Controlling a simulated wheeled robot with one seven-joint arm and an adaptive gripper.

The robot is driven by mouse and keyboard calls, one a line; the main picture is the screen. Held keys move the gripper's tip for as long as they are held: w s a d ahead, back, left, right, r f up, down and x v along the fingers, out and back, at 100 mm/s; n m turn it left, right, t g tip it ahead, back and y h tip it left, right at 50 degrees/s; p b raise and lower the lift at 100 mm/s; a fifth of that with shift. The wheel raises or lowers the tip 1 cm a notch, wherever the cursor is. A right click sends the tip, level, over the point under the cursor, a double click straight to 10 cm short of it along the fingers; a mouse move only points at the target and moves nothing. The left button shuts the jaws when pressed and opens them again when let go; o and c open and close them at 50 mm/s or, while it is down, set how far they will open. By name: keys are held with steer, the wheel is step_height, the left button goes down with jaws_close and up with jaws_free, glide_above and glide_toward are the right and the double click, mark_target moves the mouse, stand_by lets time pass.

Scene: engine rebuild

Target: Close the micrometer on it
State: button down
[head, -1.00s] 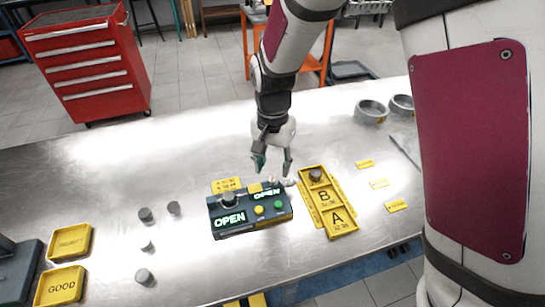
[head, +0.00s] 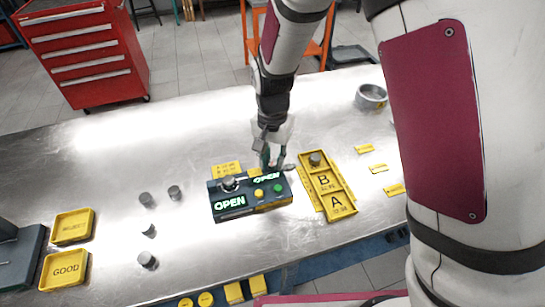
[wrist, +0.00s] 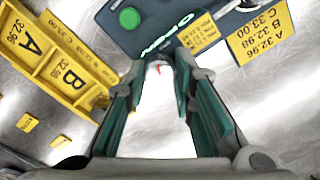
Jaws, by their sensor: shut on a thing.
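The micrometer (head: 250,204) is a dark box with two green "OPEN" displays, a yellow button and a green button. A grey cylinder (head: 230,182) sits at its upper left. My gripper (head: 272,163) is at the box's back right end, its fingers pointing down. In the wrist view the gripper (wrist: 161,66) has its fingertips around a small pale part with a red mark (wrist: 157,66), apparently the micrometer's knob; the fingers hide most of it. The box (wrist: 155,28) also shows beyond the fingertips there, with "OPEN" lit.
A yellow tray marked A and B (head: 336,203) lies right of the box, with a grey cylinder (head: 315,159) in its far compartment. Several loose cylinders (head: 148,230) stand to the left, near a GOOD tray (head: 66,268). A grey ring (head: 371,97) is at the back right.

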steer(key=shift+n, duration=0.3)
steer(key=n, duration=0.5)
steer(key=shift+w, duration=0.1)
steer(key=n+b, duration=0.1)
steer(key=n, duration=0.5)
steer(key=shift+n, duration=0.3)
steer(key=n, duration=1.1)
steer(key=shift+n, duration=0.5)
steer(key=c, duration=1.3)
jaws_free()
steer(key=shift+c, duration=0.2)
